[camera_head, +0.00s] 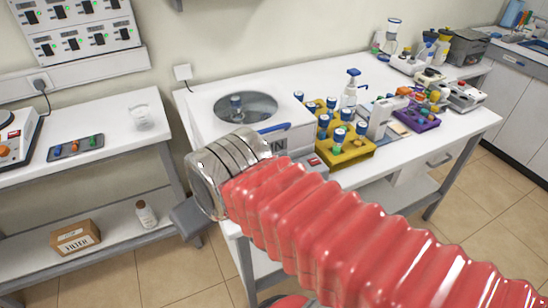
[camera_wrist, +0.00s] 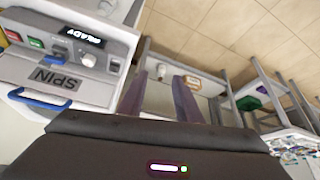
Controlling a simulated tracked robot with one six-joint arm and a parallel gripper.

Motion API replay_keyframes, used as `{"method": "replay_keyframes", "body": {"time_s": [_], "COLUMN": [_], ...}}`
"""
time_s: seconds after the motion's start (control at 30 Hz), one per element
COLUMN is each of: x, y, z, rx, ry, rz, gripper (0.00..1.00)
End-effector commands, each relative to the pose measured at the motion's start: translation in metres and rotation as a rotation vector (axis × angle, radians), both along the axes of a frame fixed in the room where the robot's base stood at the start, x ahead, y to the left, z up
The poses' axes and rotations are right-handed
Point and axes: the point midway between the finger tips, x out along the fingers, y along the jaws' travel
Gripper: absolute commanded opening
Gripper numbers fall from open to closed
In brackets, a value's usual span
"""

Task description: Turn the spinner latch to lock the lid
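The white spinner (camera_head: 205,118) stands on the middle table, with a round dark window in its top and a blue-capped vial inside. A blue handle (camera_head: 272,128) is at its front edge; it also shows in the wrist view (camera_wrist: 38,100). Whether the lid is locked I cannot tell.
A yellow rack (camera_head: 345,152) with several blue-capped bottles stands right of the spinner. A pump bottle (camera_head: 350,90) and a purple tray (camera_head: 418,121) are farther right. A side table at the left holds a beaker (camera_head: 141,118). Floor shows between the tables.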

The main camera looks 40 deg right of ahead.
Motion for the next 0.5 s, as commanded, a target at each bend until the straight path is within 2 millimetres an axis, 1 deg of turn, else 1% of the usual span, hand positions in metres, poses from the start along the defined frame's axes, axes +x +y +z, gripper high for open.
{"method": "replay_keyframes", "body": {"time_s": [0.17, 0.37, 0.43, 0.5], "x": [0.000, 0.003, 0.006, 0.010], "y": [0.000, -0.004, -0.009, -0.020], "z": [0.000, 0.002, 0.004, 0.006], "rx": [0.000, -0.002, -0.004, -0.008], "ry": [0.000, 0.004, 0.011, 0.021], "rz": [0.000, -0.003, -0.008, -0.015], "gripper": [0.31, 0.45, 0.50, 0.54]}}
